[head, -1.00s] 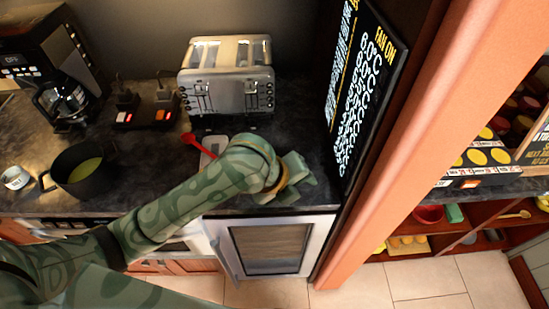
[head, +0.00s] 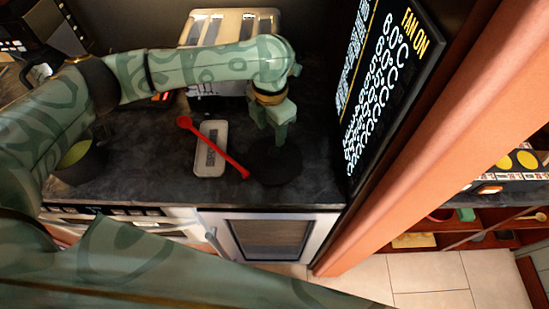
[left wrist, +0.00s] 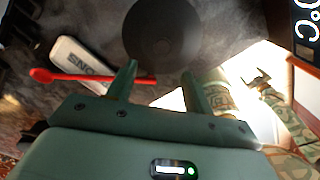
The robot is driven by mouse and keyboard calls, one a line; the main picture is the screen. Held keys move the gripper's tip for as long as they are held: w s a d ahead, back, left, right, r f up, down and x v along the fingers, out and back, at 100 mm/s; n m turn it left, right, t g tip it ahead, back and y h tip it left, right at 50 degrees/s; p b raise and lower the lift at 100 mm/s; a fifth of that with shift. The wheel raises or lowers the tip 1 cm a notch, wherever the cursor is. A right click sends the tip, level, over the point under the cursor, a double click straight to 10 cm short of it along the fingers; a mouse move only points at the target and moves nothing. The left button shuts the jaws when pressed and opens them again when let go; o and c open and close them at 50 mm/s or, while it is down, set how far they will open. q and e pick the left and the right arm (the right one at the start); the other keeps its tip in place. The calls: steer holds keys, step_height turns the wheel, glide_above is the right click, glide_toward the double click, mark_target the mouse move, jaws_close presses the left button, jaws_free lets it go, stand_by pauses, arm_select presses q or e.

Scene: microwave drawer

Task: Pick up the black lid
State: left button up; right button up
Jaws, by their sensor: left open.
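The black lid (head: 274,162) lies flat on the dark countertop, to the right of a white tray with a red spoon. In the left wrist view the round lid (left wrist: 160,38) shows just beyond my fingertips, with a small knob at its middle. My left gripper (head: 272,130) is open and empty above the lid's far part, pointing down. My right gripper cannot be made out in the head view.
The white tray (head: 206,163) and red spoon (head: 232,163) lie close to the lid's left. A silver toaster (head: 205,28) stands behind. A dark pot (head: 88,165) is partly hidden by my arm. A screen panel (head: 395,75) bounds the right. A microwave (head: 270,238) sits below the counter.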

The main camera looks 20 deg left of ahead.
mark_target(274, 150)
arm_select(q)
step_height(274, 150, down, 3)
steer(key=shift+f, duration=0.1)
steer(key=f, duration=0.1)
steer(key=f+b, duration=0.1)
steer(key=f, duration=0.1)
steer(key=f+b, duration=0.1)
steer(key=f, duration=0.1)
steer(key=shift+w+d, duration=0.2)
steer(key=shift+d, duration=0.1)
jaws_close()
